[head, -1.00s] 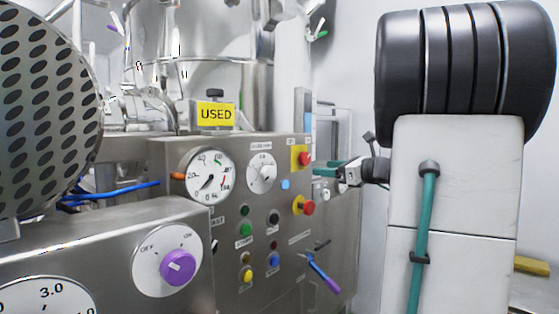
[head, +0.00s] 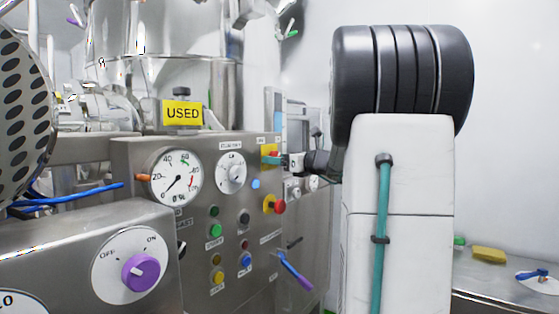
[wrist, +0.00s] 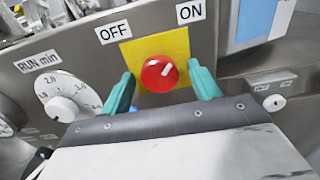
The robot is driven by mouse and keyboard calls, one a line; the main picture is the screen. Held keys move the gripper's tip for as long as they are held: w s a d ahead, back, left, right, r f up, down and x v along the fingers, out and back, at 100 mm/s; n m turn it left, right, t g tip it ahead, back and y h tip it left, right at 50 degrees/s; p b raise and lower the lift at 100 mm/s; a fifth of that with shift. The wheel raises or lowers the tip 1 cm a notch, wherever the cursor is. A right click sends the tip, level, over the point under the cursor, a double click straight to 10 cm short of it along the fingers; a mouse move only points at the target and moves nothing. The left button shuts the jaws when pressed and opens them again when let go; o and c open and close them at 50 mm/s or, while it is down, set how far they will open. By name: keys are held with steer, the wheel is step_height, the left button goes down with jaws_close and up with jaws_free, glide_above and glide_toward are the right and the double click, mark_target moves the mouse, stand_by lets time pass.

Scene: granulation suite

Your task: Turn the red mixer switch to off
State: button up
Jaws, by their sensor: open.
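The red mixer switch (wrist: 159,74) is a round knob on a yellow plate (wrist: 181,44) in the wrist view. Its white mark points up and right, towards the ON label (wrist: 190,12). The OFF label (wrist: 113,32) is up and left of it. My gripper (wrist: 161,70) is open, with one teal finger on each side of the knob. I cannot tell whether the fingers touch it. In the head view, my gripper (head: 273,160) is at the yellow plate (head: 269,149) and largely hides the switch.
A red button (head: 279,207) on yellow sits below the switch. A white RUN min dial (wrist: 66,97) is left of it. A purple-handled lever (head: 296,274) sticks out lower on the panel. A purple OFF/ON knob (head: 141,271) is on the nearer cabinet.

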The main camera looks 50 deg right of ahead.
steer(key=c, duration=1)
steer(key=shift+o, duration=0.2)
steer(key=shift+n, duration=0.4)
steer(key=n, duration=1.7)
steer(key=shift+d, duration=0.1)
steer(key=o, duration=1)
steer(key=shift+c, duration=0.2)
